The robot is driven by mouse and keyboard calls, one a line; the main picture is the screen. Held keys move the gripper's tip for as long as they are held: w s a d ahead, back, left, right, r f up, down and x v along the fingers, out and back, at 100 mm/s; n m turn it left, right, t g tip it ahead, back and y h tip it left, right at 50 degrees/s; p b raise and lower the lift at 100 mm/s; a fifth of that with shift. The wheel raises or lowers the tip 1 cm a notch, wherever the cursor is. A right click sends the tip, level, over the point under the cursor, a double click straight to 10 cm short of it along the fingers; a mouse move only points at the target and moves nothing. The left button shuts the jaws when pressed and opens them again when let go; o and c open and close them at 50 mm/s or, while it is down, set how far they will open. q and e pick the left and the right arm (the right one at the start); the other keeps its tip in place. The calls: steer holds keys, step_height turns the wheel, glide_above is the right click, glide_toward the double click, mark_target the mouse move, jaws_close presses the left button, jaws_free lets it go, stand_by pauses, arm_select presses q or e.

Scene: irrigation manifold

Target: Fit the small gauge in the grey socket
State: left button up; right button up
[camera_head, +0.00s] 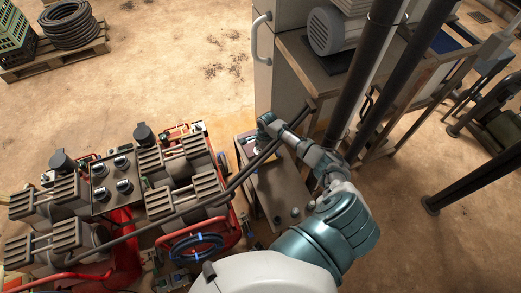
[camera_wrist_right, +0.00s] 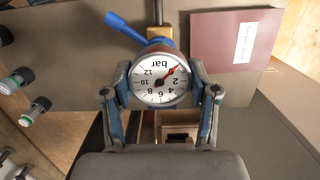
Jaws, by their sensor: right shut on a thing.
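The small gauge (camera_wrist_right: 158,88) has a round white dial marked "bar" with a red needle. In the right wrist view its dial faces the camera, with the lettering upside down. My right gripper (camera_wrist_right: 160,82) is shut on the gauge, one blue-grey finger on each side. In the head view my right gripper (camera_head: 256,146) is small and partly hidden by its own wrist, over the far end of a narrow grey-brown bench (camera_head: 283,190). I cannot make out the grey socket for certain in either view. My left gripper is out of view.
A blue lever (camera_wrist_right: 128,27) and a brass fitting (camera_wrist_right: 160,40) lie close beyond the gauge. A maroon panel (camera_wrist_right: 217,50) with a white label is beside them. Red-framed machinery (camera_head: 120,215) crowds the left of the bench, and dark posts (camera_head: 360,75) stand at right.

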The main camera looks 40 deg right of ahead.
steer(key=shift+f, duration=0.25)
stand_by(0.4)
steer(key=shift+f, duration=0.4)
steer(key=shift+f+b, duration=0.35)
steer(key=shift+f, duration=0.5)
stand_by(0.7)
steer(key=o, duration=1.6)
steer(key=shift+c, duration=0.2)
